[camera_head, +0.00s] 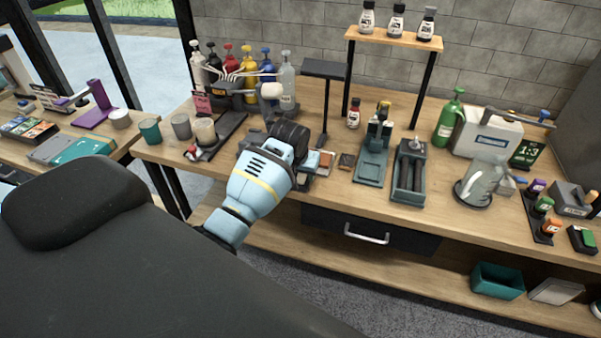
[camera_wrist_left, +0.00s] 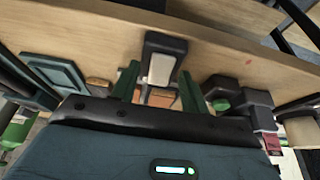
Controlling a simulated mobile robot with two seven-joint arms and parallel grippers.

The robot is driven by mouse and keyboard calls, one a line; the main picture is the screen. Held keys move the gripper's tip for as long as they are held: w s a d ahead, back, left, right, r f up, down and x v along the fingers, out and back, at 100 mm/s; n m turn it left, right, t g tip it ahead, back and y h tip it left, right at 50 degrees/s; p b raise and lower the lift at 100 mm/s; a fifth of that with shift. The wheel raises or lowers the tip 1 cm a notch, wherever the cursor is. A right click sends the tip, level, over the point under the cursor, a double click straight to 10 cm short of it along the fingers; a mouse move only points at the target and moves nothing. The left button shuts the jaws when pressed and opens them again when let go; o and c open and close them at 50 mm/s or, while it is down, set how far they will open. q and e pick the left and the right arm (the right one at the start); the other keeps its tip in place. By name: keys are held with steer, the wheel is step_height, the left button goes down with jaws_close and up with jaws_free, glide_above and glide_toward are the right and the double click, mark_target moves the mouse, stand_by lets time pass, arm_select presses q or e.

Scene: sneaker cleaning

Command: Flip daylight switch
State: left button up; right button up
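My left gripper (camera_head: 287,140) reaches over the middle of the workbench, close to a black T-shaped lamp stand (camera_head: 325,72). Its fingertips are hidden by the hand in the head view. In the left wrist view, the two green fingers of the left gripper (camera_wrist_left: 158,74) stand apart with nothing clamped. A dark block with a cream face (camera_wrist_left: 161,62) shows between and beyond them; I cannot tell whether it is the daylight switch or whether a finger touches it. No switch is clearly readable in the head view. My right gripper is not in view.
The wooden workbench (camera_head: 340,185) carries several pump bottles (camera_head: 249,72) at the back left, cups, a brush on a dark tray (camera_head: 408,180), a glass jug (camera_head: 482,180) and a white box (camera_head: 487,132). A small bottle shelf (camera_head: 393,38) stands behind. A drawer handle (camera_head: 366,235) sticks out below.

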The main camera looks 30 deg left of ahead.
arm_select(q)
steer(key=c, duration=0.9)
steer(key=shift+o, duration=0.2)
steer(key=shift+w+r+g+h, duration=0.1)
steer(key=shift+w+g+h, duration=0.1)
steer(key=shift+g, duration=0.55)
steer(key=shift+w+g+h, duration=0.2)
steer(key=shift+g, duration=0.55)
steer(key=shift+w+a+g+b, duration=0.15)
steer(key=shift+g+b, duration=0.2)
steer(key=shift+g, duration=0.55)
steer(key=shift+h, duration=0.3)
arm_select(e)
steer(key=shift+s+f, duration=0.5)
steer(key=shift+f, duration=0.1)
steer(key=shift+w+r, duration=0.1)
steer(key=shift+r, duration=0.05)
arm_select(q)
steer(key=o, duration=1)
